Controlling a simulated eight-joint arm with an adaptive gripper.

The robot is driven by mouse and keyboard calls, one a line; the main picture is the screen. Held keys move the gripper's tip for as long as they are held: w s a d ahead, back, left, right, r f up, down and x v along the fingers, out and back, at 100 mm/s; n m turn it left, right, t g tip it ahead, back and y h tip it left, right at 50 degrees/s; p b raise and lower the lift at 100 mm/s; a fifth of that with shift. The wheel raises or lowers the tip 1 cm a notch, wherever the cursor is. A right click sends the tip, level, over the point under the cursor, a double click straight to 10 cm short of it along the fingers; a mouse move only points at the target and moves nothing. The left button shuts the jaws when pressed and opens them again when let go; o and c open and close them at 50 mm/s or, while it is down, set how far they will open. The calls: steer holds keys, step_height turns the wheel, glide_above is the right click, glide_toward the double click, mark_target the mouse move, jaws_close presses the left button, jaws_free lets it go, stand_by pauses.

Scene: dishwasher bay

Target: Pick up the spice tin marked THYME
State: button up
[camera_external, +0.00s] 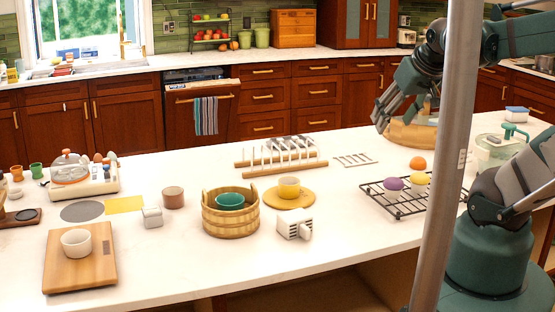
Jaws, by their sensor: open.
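My gripper (383,119) is open and raised over the back right part of the white counter, beside a round wooden vessel (411,135) that is partly hidden behind the pole and arm. Nothing shows between its fingers. No label reading THYME can be made out at this size. A small brown cylinder (173,198) stands on the counter left of the wooden bucket. A small pale block-like item (152,216) stands beside it. I cannot tell whether either is the spice tin; both are well to the left of my gripper.
A wooden bucket (230,221) holds a green bowl. A cutting board (80,270) lies front left. A grey pole crosses the right side.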

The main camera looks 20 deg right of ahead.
steer(key=shift+w+a+r, duration=0.1)
steer(key=w+a+r+n+g+y, duration=0.1)
steer(key=w+a+r+n, duration=0.15)
steer(key=w+a, duration=0.35)
steer(key=w+a+r+n+g, duration=0.1)
steer(key=w+a+n, duration=0.2)
steer(key=w+a, duration=0.35)
steer(key=w+a+n+g, duration=0.1)
steer(key=w+a+n, duration=0.1)
steer(key=w+a, duration=0.35)
steer(key=n+g+h, duration=0.1)
steer(key=n+g, duration=0.3)
steer(key=n, duration=0.7)
glide_above(151, 210)
steer(key=f, duration=2.5)
steer(key=shift+w+d, duration=0.3)
steer(key=shift+d, duration=0.05)
steer(key=shift+s+a+f, duration=0.15)
steer(key=shift+a+f, duration=0.1)
steer(key=shift+a, duration=0.1)
